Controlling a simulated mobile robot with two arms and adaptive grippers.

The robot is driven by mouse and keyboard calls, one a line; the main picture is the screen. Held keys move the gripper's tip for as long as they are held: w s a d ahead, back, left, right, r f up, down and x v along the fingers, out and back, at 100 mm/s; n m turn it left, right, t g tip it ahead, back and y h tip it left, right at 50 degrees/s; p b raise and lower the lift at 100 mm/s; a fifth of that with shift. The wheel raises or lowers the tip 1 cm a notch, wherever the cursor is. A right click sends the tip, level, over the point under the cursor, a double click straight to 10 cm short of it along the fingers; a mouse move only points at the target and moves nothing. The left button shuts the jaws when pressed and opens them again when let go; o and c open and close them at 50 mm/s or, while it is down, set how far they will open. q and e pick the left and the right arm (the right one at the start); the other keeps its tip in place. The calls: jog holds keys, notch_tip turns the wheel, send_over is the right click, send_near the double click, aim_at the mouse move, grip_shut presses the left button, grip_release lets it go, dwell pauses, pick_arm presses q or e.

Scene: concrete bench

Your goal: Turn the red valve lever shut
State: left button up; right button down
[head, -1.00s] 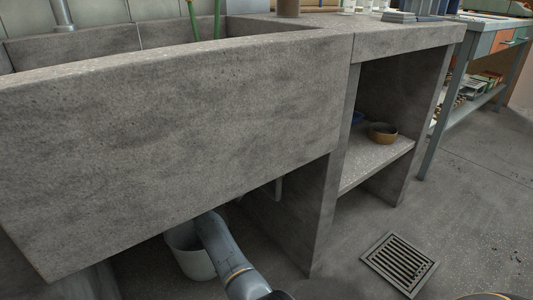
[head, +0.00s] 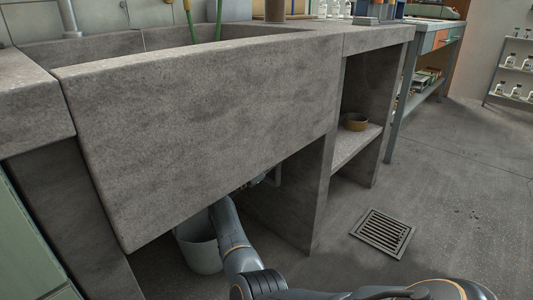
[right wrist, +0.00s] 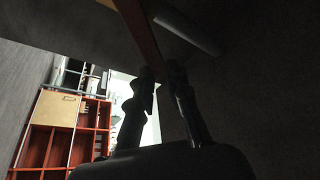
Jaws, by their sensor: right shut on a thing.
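The red valve lever (right wrist: 141,32) shows in the right wrist view as a dark reddish bar slanting down from the top edge to my fingertips. My right gripper (right wrist: 162,72) is shut on its lower end, one finger on each side. The valve body is not clear in the shade. In the head view my right arm reaches under the concrete sink (head: 200,120); the sink hides the gripper and lever there. My left gripper is in neither view.
A pale bucket (head: 200,254) stands under the sink beside my arm. A grey pipe (right wrist: 188,32) runs near the lever.

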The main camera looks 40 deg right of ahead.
jog(key=f+m+y, duration=0.1)
jog(key=m, duration=0.2)
jog(key=s+f+m+g+y+b, duration=0.1)
jog(key=f+m, duration=0.1)
jog(key=m, duration=0.2)
jog(key=s+f+m+y+b, duration=0.1)
jog(key=f+m, duration=0.1)
jog(key=m, duration=0.1)
jog(key=shift+s+d+f+m+g+y, duration=0.1)
jog(key=shift+s+m+g+y, duration=0.2)
jog(key=shift+g, duration=0.1)
jog(key=c, duration=1.3)
grip_release()
jog(key=v, duration=1.2)
